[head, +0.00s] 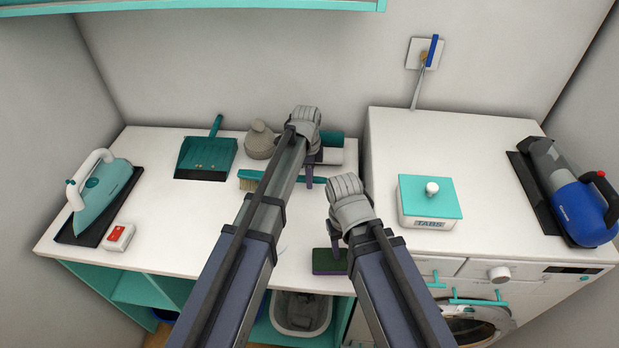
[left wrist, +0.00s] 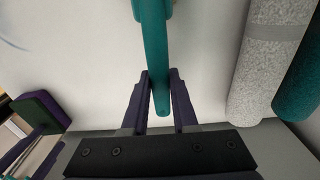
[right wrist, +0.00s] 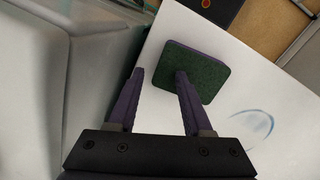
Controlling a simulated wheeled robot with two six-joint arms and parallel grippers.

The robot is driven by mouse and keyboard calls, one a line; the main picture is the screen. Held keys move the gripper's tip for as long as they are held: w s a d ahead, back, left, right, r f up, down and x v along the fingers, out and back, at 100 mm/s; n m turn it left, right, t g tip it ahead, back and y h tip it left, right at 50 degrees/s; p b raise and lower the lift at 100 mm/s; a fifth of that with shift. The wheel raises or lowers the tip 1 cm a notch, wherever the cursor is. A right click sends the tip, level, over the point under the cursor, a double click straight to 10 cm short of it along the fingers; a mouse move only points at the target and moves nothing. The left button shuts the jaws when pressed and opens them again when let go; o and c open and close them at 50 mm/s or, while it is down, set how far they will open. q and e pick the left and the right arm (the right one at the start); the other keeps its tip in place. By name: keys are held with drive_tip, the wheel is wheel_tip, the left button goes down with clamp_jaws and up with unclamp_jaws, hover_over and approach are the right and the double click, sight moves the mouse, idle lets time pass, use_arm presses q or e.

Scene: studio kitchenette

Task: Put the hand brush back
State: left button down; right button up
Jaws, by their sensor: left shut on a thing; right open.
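The hand brush (head: 256,176) lies on the white counter, with a teal handle running right and pale bristles at its left end. My left gripper (head: 309,182) is shut on the handle; in the left wrist view the handle (left wrist: 153,45) passes between the two purple fingers (left wrist: 158,100). My left arm hides part of the brush in the head view. A teal dustpan (head: 206,154) lies behind and left of the brush. My right gripper (right wrist: 158,78) is open and empty, near the green and purple sponge (head: 330,262) at the counter's front.
An iron (head: 103,183) on a dark pad and a red-white box (head: 118,237) are at left. The washing machine top at right bears a TABS box (head: 429,207) and a blue vacuum (head: 577,205).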

use_arm(q)
drive_tip(key=shift+a, duration=0.1)
use_arm(e)
drive_tip(key=shift+f, duration=0.1)
use_arm(q)
drive_tip(key=c, duration=0.7)
unclamp_jaws()
drive_tip(key=shift+f, duration=0.1)
use_arm(e)
drive_tip(key=shift+a, duration=0.1)
use_arm(q)
drive_tip(key=r+p, duration=1.3)
drive_tip(key=shift+a+r, duration=0.15)
drive_tip(key=shift+a, duration=0.1)
use_arm(e)
wheel_tip(320, 180, up, 13)
drive_tip(key=shift+r, duration=0.2)
use_arm(q)
drive_tip(key=s+n, duration=0.5)
drive_tip(key=s, duration=0.2)
drive_tip(key=s+n+y, duration=0.1)
drive_tip(key=s+n, duration=0.4)
drive_tip(key=s, duration=0.3)
drive_tip(key=s+n, duration=0.4)
drive_tip(key=s, duration=0.4)
drive_tip(key=shift+s+a+n+y, duration=0.25)
drive_tip(key=shift+a+n+y, duration=0.05)
drive_tip(key=shift+a+n, duration=0.1)
use_arm(e)
drive_tip(key=shift+f, duration=0.1)
